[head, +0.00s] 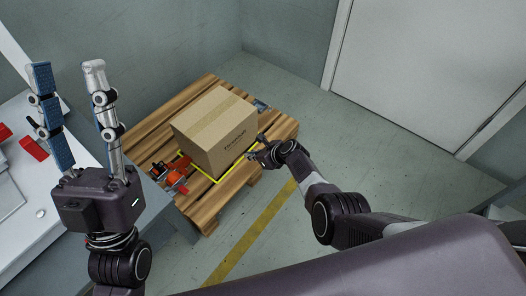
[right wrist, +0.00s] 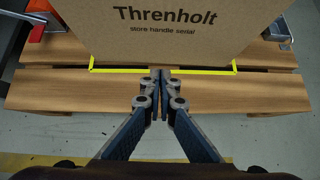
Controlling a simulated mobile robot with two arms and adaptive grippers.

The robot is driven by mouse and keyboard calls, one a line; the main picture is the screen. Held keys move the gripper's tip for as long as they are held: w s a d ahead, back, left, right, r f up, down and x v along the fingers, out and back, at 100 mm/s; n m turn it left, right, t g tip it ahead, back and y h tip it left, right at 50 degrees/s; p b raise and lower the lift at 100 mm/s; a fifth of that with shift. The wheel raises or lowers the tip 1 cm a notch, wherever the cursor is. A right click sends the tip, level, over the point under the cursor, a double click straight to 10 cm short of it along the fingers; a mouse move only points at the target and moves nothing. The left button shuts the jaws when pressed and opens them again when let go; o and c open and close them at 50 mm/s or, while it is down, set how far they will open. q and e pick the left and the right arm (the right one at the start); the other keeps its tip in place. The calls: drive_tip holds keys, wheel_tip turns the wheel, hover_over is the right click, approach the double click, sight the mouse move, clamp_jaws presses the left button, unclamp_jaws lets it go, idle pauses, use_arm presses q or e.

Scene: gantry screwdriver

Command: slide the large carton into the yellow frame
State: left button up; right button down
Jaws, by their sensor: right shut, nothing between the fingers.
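The large brown carton (head: 215,131) stands upright on a wooden pallet, its printed face (right wrist: 172,32) toward my right gripper. The yellow frame is a thin outline on the pallet; its front line (right wrist: 120,70) runs along the foot of that face, and part of its left side (head: 201,176) shows. The carton hides the rest, so I cannot tell whether it sits fully inside. My right gripper (head: 256,155) is shut and empty, its fingertips (right wrist: 160,74) low at the carton's face; contact is unclear. My left gripper (head: 67,65) is open and empty, raised left of the pallet.
The pallet (head: 203,210) has bare slats around the carton. An orange tool (head: 172,178) lies left of the carton, and a grey metal item (head: 261,105) lies behind it. A white workbench (head: 75,205) with red parts stands at left. Floor is clear at right.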

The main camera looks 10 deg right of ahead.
use_arm(q)
drive_tip(key=w+d+f+g+y+p, duration=0.1)
drive_tip(key=w+f+g+y+p, duration=0.1)
drive_tip(key=w+f+g, duration=0.4)
drive_tip(key=w+f+g+y+p, duration=0.15)
drive_tip(key=w+f+g, duration=0.3)
drive_tip(key=f, duration=0.45)
drive_tip(key=s+a+f+g+y+p, duration=0.1)
drive_tip(key=f+g, duration=0.3)
drive_tip(key=f, duration=0.4)
drive_tip(key=s+a+f+g+y+p, duration=0.1)
drive_tip(key=s+f+g, duration=0.3)
drive_tip(key=f, duration=0.4)
drive_tip(key=shift+s+a+y+p, duration=0.35)
drive_tip(key=shift+a+p, duration=0.25)
drive_tip(key=shift+a, duration=0.1)
use_arm(e)
drive_tip(key=v, duration=0.8)
drive_tip(key=shift+s+d, duration=0.1)
